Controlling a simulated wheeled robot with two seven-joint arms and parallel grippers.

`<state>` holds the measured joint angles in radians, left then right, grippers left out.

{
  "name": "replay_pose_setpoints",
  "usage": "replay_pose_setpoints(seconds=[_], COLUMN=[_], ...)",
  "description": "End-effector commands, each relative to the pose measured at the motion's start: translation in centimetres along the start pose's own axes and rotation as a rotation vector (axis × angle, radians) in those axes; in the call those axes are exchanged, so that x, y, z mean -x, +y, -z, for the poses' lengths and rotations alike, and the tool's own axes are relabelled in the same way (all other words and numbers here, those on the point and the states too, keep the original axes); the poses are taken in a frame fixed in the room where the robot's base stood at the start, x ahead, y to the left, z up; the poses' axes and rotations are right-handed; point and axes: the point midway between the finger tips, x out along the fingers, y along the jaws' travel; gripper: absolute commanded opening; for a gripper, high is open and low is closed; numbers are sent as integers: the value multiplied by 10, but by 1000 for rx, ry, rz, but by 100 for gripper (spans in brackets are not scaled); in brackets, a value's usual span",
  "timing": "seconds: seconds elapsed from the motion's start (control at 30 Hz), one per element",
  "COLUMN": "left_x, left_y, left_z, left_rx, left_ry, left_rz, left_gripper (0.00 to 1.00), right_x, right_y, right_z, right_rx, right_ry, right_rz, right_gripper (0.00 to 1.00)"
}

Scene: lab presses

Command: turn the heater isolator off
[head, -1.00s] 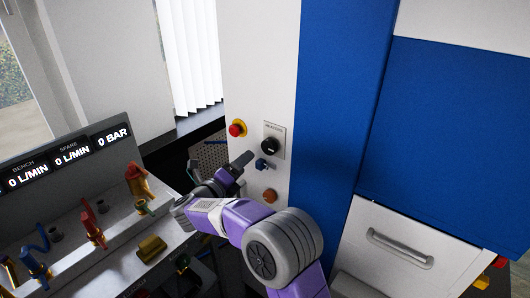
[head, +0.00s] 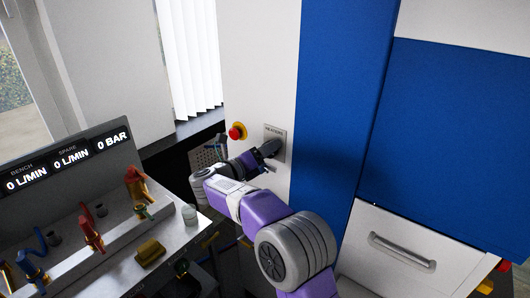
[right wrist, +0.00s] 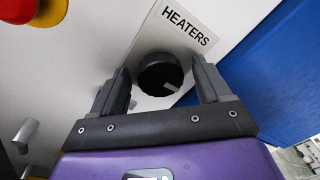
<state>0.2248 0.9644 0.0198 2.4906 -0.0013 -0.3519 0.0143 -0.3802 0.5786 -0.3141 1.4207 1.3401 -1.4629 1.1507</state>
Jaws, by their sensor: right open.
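The heater isolator is a black round knob (right wrist: 160,76) with a light pointer mark, on a plate (right wrist: 186,30) lettered HEATERS. The plate (head: 275,138) also shows in the head view, on the white cabinet face; there my gripper hides most of the knob. My right gripper (right wrist: 163,88) is open, with one finger on each side of the knob in the right wrist view. I cannot tell whether the fingers touch it. In the head view the right gripper (head: 268,149) is in front of the plate. My left gripper is not in view.
A red button with a yellow collar (head: 237,131) sits left of the plate and also shows in the wrist view (right wrist: 18,10). A bench with coloured taps (head: 92,233) stands at left. A blue panel (head: 335,110) lies right of the plate.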

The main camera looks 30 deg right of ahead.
Motion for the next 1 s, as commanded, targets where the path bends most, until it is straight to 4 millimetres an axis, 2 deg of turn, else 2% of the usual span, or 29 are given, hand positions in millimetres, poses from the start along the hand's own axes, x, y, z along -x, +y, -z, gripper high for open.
replay_pose_setpoints(seconds=[0.07,0.43,0.77,1.0], left_x=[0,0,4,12], left_y=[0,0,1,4], left_z=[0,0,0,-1], left_rx=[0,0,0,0], left_ry=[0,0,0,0], left_rz=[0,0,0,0], left_gripper=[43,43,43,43], right_x=[0,0,0,0], right_y=[0,0,0,0], right_z=[0,0,0,0], right_rx=[1,1,56,212], right_ry=[0,0,-3,-14], right_rz=[0,0,4,16], right_gripper=[77,22,22,22])
